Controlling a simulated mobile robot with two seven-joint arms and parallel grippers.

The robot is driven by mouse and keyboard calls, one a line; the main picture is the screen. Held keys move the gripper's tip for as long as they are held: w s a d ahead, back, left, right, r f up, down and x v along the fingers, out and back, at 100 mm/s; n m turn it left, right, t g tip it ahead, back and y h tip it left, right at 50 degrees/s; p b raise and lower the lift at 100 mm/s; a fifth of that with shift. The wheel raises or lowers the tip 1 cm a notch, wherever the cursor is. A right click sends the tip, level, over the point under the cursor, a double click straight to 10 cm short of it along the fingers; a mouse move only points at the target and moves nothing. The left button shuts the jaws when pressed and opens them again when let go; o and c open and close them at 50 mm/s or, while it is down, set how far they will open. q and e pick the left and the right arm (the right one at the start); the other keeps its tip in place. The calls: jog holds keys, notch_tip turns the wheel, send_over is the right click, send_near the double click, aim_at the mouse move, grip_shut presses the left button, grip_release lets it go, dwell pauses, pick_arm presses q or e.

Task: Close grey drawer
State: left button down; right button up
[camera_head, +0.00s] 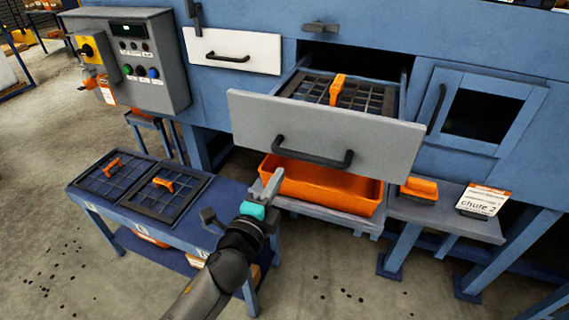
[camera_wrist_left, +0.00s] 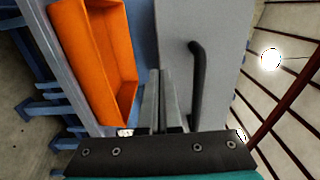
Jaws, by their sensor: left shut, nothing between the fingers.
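The grey drawer (camera_head: 240,118) is pulled out of the blue machine, and its front has a black bar handle (camera_head: 312,157). A black grid screen with an orange grip (camera_head: 337,90) lies inside it. My left gripper (camera_head: 276,175) is shut and empty, in front of and below the left end of the handle in the head view. In the left wrist view its fingers (camera_wrist_left: 163,100) point along the grey front (camera_wrist_left: 177,30), beside the handle (camera_wrist_left: 197,85); I cannot tell whether they touch it. My right gripper is not in view.
An orange bin (camera_head: 330,187) stands below the drawer. A blue table (camera_head: 205,205) with two grid screens is at the left. A white drawer (camera_head: 232,50) is shut beside a control box (camera_head: 165,60). A shelf (camera_head: 440,215) with an orange-topped brush is at the right.

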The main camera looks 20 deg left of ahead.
pick_arm(q)
jog(key=w, duration=0.4)
jog(key=shift+w+d, duration=0.1)
jog(key=shift+w, duration=0.15)
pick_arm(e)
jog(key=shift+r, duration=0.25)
pick_arm(q)
jog(key=shift+w, duration=0.1)
